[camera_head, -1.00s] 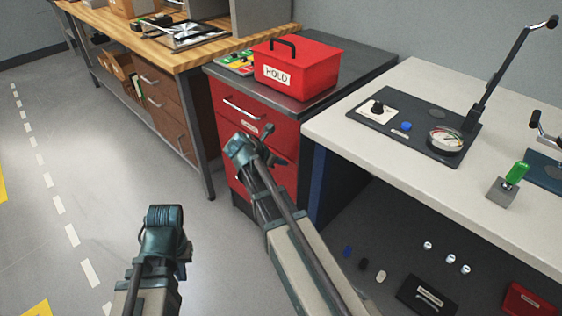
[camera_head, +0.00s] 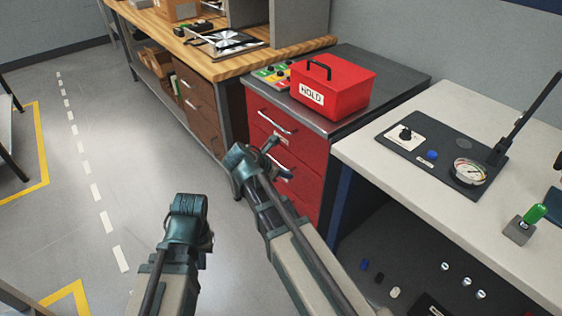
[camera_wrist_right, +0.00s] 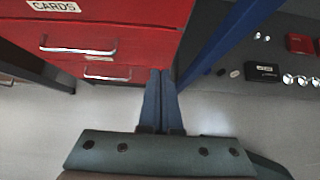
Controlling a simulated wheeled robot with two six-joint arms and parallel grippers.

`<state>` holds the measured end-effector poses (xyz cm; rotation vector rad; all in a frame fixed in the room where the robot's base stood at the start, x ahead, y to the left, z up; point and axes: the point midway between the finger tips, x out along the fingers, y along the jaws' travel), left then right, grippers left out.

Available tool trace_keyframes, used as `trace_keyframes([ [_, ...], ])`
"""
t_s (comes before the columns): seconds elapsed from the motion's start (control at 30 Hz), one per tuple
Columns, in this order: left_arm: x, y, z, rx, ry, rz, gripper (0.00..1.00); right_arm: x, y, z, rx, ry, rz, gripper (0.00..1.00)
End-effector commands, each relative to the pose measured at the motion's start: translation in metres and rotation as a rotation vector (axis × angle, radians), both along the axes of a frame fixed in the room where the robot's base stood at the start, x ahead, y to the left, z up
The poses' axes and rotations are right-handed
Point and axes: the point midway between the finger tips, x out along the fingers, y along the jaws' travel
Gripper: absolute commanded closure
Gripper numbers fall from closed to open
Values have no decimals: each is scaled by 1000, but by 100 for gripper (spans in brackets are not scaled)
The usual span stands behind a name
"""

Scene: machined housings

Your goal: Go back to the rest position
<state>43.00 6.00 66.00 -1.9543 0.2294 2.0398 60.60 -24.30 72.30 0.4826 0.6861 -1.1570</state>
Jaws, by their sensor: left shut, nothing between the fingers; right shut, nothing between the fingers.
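My left gripper (camera_head: 190,205) is at the lower left of the head view, above the bare floor, apart from any furniture. It is shut and empty. My right gripper (camera_head: 256,152) is in front of the red drawer cabinet (camera_head: 311,178) in the head view. In the right wrist view its two fingers (camera_wrist_right: 161,100) lie together, shut and empty. They point toward the red drawers and the floor. Whether they touch the cabinet is hard to tell, but a gap of floor shows around them.
A red HOLD box (camera_head: 340,90) stands on the cabinet top. Right is a white bench (camera_head: 400,170) with a gauge panel (camera_head: 445,160) and a green-topped part (camera_head: 536,213). A wooden workbench (camera_head: 215,68) stands behind. The floor (camera_head: 110,150) at left is open, with yellow markings.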

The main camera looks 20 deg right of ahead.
Motion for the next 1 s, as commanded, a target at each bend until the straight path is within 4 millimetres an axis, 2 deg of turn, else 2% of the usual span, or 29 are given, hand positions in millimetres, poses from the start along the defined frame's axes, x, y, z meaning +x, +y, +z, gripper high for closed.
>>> trace_keyframes([
  [0.17, 0, 0, 2, 0, 0, 0, 100, -1, 1, 1, 3, -3, -4, 100],
  [0.27, 0, 0, 16, 0, 0, 0, 100, -8, 8, 12, 42, -35, -46, 100],
  [0.47, 0, 0, 81, 0, 0, 0, 100, -47, 52, 54, 273, -202, -339, 100],
  [0.7, 0, 0, 157, 0, 0, 1, 100, -108, 117, 107, 546, -361, -847, 100],
  [0.9, 0, 0, 203, 0, 0, 1, 100, -151, 159, 143, 653, -413, -1227, 100],
  [1.0, 0, 0, 215, 0, 0, 1, 100, -165, 172, 154, 669, -423, -1354, 100],
])
